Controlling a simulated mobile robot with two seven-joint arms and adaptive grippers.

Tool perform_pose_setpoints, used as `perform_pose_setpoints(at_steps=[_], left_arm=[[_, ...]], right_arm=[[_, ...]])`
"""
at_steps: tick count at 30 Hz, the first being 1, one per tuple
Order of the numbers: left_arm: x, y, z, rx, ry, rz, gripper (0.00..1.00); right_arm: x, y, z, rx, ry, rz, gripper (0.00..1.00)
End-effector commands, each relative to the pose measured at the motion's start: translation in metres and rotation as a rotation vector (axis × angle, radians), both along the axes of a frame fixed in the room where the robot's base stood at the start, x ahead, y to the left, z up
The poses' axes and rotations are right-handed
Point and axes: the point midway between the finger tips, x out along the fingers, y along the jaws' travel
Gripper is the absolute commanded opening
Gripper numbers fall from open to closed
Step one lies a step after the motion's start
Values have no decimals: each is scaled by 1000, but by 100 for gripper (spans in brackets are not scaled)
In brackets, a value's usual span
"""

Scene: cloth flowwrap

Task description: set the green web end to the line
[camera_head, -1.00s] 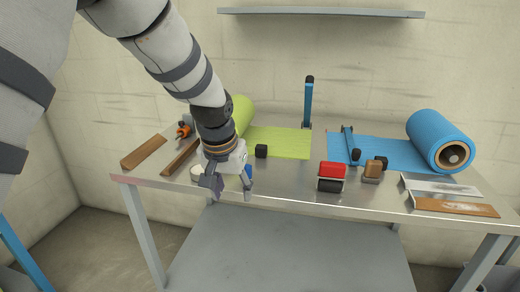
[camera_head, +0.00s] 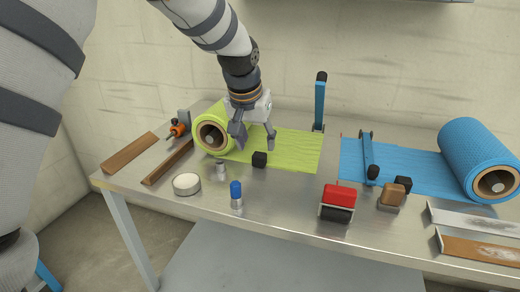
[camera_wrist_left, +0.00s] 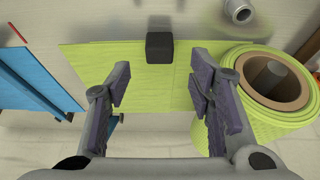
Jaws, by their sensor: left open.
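The green web (camera_head: 298,150) lies flat on the table, running right from its green roll (camera_head: 203,118). Its free end is near the blue upright arm, with a bare metal gap before the blue web (camera_head: 410,172). A black block (camera_head: 259,159) sits on the web's front edge. My left gripper (camera_head: 254,142) is open above the web, close to the roll. In the left wrist view the black block (camera_wrist_left: 159,47) shows ahead between the open fingers, over the green web (camera_wrist_left: 90,62). A thin red mark (camera_wrist_left: 18,32) shows at upper left there. My right gripper is not in view.
A blue upright arm (camera_head: 320,100) stands behind the gap. A red roller tool (camera_head: 338,198), brown block (camera_head: 392,194), blue-capped bottle (camera_head: 236,194) and white disc (camera_head: 187,184) stand toward the front. The blue roll (camera_head: 478,155) is at right.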

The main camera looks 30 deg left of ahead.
Motion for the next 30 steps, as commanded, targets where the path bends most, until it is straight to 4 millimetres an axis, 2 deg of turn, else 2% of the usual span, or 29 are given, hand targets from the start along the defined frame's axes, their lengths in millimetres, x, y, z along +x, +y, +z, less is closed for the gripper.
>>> perform_pose_setpoints(at_steps=[1, 6, 9, 16, 17, 23, 30], left_arm=[[4, 1, -13, -1, 5, 0, 48], [15, 4, -40, 0, 5, 0, 48], [17, 4, -45, 0, 3, 0, 48], [18, 4, -44, 0, -1, 1, 48], [18, 4, -44, 0, -1, 1, 46], [18, 4, -44, 0, 0, 1, 1], [23, 3, -47, 1, 3, 1, 0]], right_arm=[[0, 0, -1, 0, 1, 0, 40], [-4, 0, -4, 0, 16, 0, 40], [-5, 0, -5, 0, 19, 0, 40], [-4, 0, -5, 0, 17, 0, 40], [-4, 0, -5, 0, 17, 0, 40], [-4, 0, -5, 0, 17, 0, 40], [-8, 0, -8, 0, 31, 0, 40]])
